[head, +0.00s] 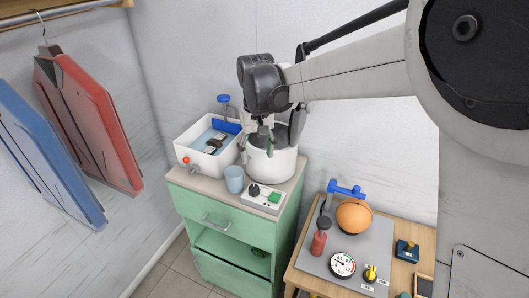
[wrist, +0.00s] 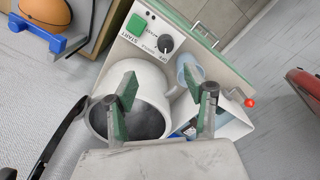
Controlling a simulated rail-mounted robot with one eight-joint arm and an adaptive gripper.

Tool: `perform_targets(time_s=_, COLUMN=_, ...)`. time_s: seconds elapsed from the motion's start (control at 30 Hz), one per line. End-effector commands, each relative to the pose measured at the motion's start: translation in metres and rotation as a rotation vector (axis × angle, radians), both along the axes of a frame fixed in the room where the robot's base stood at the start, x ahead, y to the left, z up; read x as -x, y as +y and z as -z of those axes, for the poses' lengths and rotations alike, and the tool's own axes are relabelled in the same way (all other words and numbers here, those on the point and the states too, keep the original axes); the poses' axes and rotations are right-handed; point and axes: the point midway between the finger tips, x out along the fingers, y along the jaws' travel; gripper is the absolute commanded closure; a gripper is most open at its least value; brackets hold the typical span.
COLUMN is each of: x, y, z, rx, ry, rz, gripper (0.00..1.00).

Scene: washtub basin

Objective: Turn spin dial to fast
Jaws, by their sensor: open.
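The spin dial (head: 253,190) is a small dark knob on a pale control box (head: 262,207) on the green cabinet. In the wrist view the dial (wrist: 165,43) sits beside the green START button (wrist: 136,25), near lettering that includes OFF. The pointer setting is too small to read. My gripper (head: 259,138) is above the white round spinner tub (head: 271,168), behind and above the dial. In the wrist view my gripper (wrist: 166,92) has its two fingers spread apart, with nothing between them. The fingers are apart from the dial.
A white basin (head: 186,157) with water stands left of the tub. A blue cup (head: 234,179) is beside the control box. A right-hand table holds an orange ball (head: 353,217), a red bottle (head: 318,243) and a gauge (head: 342,265).

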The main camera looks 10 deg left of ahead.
Motion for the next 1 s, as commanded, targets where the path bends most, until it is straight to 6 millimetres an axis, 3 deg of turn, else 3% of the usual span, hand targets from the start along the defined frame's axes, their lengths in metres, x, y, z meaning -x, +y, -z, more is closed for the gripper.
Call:
perform_targets(time_s=0.1, x=-0.001, y=0.010, z=0.007, rx=0.007, ry=0.010, rz=-0.012, gripper=0.52)
perform_targets(time_s=0.33, x=-0.001, y=0.011, z=0.026, rx=0.008, ry=0.012, rz=-0.013, gripper=0.52)
perform_targets(time_s=0.8, x=-0.001, y=0.011, z=0.110, rx=0.007, ry=0.010, rz=-0.012, gripper=0.52)
perform_targets(time_s=1.0, x=-0.001, y=0.011, z=0.135, rx=0.007, ry=0.010, rz=-0.012, gripper=0.52)
